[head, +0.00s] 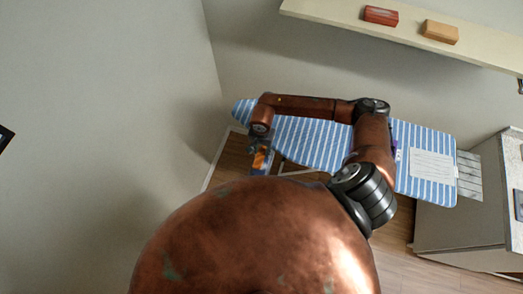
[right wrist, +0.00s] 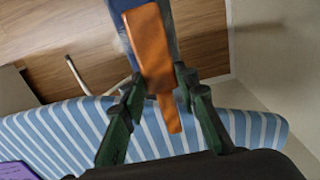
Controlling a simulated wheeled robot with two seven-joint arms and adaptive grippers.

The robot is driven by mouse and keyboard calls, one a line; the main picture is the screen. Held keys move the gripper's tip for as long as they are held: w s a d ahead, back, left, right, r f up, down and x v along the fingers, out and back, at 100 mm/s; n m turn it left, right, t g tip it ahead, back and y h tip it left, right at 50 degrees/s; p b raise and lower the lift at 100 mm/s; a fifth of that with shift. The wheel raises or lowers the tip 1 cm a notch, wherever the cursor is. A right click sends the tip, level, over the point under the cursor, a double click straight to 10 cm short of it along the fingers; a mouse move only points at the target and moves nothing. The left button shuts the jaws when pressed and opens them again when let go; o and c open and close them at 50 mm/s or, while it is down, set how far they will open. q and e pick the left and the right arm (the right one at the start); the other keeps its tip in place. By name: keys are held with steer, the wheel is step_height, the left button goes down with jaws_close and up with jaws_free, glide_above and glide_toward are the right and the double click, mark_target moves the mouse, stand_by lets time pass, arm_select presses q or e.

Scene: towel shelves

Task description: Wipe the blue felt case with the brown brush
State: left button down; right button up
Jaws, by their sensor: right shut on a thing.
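An orange-brown brush (right wrist: 152,50) lies between the dark green fingers of my right gripper (right wrist: 158,82), which is shut on it. Its narrow handle end points back toward the palm. A dark blue piece (right wrist: 172,18) shows behind the brush; I cannot tell whether it is part of the brush. In the head view my right gripper (head: 260,150) hangs beside the left end of the ironing board, with orange and blue below it. A purple-blue flat thing (right wrist: 14,171) lies on the board, mostly cut off; I cannot tell if it is the felt case. My left gripper is out of view.
The blue-and-white striped ironing board (head: 310,140) stands along the wall, with a pale striped cloth (head: 432,165) on its right part. A wall shelf (head: 340,14) holds a red block (head: 381,15) and a tan block (head: 440,31). A grey cabinet (head: 460,220) stands right.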

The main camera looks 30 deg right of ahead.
mark_target(262, 160)
steer(key=shift+s+a+r, duration=0.1)
steer(key=shift+s+a, duration=1.25)
steer(key=shift+a, duration=0.2)
steer(key=shift+s+d+f+b, duration=0.2)
steer(key=shift+s+d+b, duration=0.2)
steer(key=shift+d+b, duration=0.05)
steer(key=shift+w+d+f+b, duration=0.25)
steer(key=shift+w+d+b, duration=0.7)
steer(key=shift+d+b, duration=0.25)
steer(key=shift+w+d, duration=0.2)
steer(key=shift+d, duration=0.1)
steer(key=shift+c, duration=0.5)
steer(key=shift+s+d, duration=0.35)
steer(key=shift+s+r, duration=0.1)
steer(key=shift+s, duration=0.05)
steer(key=shift+s+a+r+b, duration=0.1)
steer(key=shift+s+a+b, duration=0.15)
steer(key=shift+s+a, duration=0.45)
steer(key=shift+s+a+r+b, duration=0.1)
steer(key=shift+s+a+b, duration=0.1)
steer(key=shift+s+a, duration=0.45)
steer(key=shift+w+a, duration=0.2)
